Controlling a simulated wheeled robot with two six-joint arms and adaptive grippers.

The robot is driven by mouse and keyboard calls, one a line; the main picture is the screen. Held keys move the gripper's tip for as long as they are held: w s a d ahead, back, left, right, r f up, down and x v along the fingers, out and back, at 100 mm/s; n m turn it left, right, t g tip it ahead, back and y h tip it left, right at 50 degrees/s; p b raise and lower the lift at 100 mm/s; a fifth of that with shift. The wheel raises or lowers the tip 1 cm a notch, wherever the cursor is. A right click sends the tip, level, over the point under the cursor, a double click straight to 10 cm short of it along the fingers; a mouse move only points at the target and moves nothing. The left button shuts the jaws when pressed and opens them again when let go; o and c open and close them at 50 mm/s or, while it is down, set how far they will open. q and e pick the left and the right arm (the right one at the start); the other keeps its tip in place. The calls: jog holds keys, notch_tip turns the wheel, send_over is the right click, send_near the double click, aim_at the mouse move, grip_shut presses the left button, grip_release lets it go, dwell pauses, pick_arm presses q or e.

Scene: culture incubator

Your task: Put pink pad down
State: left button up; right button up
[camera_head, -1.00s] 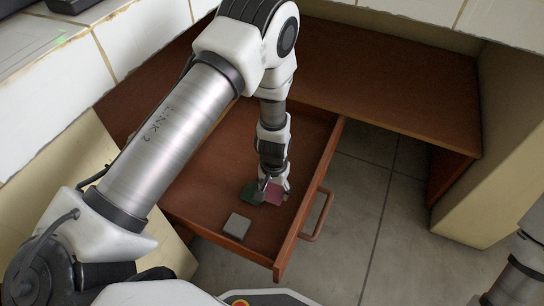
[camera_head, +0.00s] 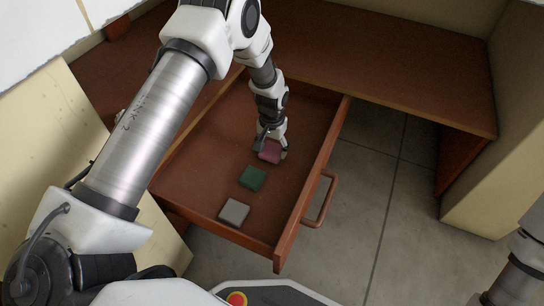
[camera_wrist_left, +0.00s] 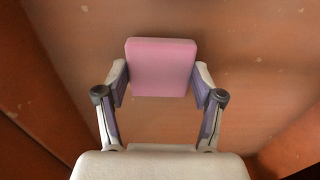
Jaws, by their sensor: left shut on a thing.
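The pink pad (camera_head: 270,152) is between the fingers of my left gripper (camera_head: 269,149), inside the open wooden drawer (camera_head: 217,153). In the left wrist view the pink pad (camera_wrist_left: 162,67) is a rounded square, with a finger of the left gripper (camera_wrist_left: 161,85) against each side. Brown drawer wood shows behind it. I cannot tell whether the pad touches the drawer floor. My right gripper is not in view.
A green pad (camera_head: 253,177) and a grey pad (camera_head: 234,212) lie in a row on the drawer floor, nearer the front of the picture. The drawer's handle (camera_head: 320,198) is on its right side. The drawer floor around the pads is mostly bare.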

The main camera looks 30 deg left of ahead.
aim_at(272, 150)
pick_arm(q)
jog(key=shift+f, duration=0.8)
jog(key=shift+r, duration=0.3)
jog(key=shift+f, duration=0.2)
jog(key=o, duration=1.1)
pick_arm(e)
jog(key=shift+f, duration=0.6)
pick_arm(q)
jog(key=shift+r, duration=0.1)
notch_tip(272, 150, up, 12)
jog(key=p, duration=0.7)
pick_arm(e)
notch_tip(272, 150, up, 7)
pick_arm(q)
jog(key=shift+r, duration=0.15)
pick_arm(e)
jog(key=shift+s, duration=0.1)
